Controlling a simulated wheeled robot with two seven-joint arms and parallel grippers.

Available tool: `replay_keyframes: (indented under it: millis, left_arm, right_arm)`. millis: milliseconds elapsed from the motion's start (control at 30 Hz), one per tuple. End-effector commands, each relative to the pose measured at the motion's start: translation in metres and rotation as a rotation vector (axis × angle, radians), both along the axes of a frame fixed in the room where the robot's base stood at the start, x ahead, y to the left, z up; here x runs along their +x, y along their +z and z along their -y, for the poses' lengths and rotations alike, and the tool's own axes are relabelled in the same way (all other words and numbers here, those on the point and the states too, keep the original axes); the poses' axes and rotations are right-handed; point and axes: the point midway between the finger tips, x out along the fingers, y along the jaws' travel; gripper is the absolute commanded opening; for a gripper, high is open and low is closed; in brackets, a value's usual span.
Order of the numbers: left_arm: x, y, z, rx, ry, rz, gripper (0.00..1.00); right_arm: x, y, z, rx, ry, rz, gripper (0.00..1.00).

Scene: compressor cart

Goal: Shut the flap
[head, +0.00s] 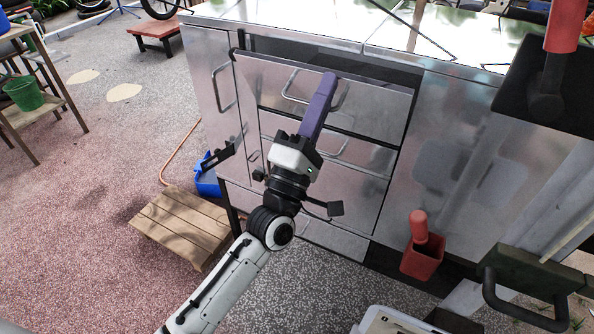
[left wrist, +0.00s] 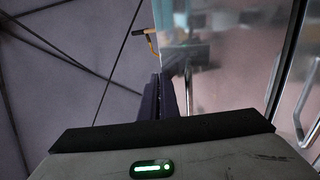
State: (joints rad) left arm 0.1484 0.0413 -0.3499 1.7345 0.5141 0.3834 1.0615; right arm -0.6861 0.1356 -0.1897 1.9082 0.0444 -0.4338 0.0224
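The flap seems to be the top metal front panel (head: 275,83) of the cabinet, with a bar handle (head: 287,90). A dark gap shows along its upper edge, under the countertop, so it stands partly open. My left gripper (head: 328,80) has purple fingers and is in front of this panel, over the handle's right part. Whether it touches the panel is unclear. In the left wrist view the fingers (left wrist: 166,90) lie close together with nothing visible between them. A metal bar (left wrist: 188,92) shows just right of them. My right gripper is not in view.
Lower drawer fronts (head: 340,180) sit below the panel, and a cabinet door (head: 212,85) is at left. A wooden step (head: 183,222) and blue bin (head: 207,182) stand at lower left. A red container (head: 421,260) is at lower right. The floor at left is mostly open.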

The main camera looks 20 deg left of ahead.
Motion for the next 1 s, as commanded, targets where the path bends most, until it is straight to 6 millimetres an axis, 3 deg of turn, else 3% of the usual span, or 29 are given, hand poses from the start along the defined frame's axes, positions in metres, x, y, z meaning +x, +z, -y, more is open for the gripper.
replay_keyframes:
  millis: [33,433,1000]
  left_arm:
    - [0.005,0.009,0.001,-0.003,0.0,0.01,0.0]
    - [0.038,0.023,0.005,-0.002,0.003,0.007,0.0]
    - [0.046,0.024,0.006,-0.001,0.003,0.003,0.0]
  right_arm:
    - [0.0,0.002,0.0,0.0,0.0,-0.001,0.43]
    - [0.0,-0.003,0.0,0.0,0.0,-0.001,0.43]
    - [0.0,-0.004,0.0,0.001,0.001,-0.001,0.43]
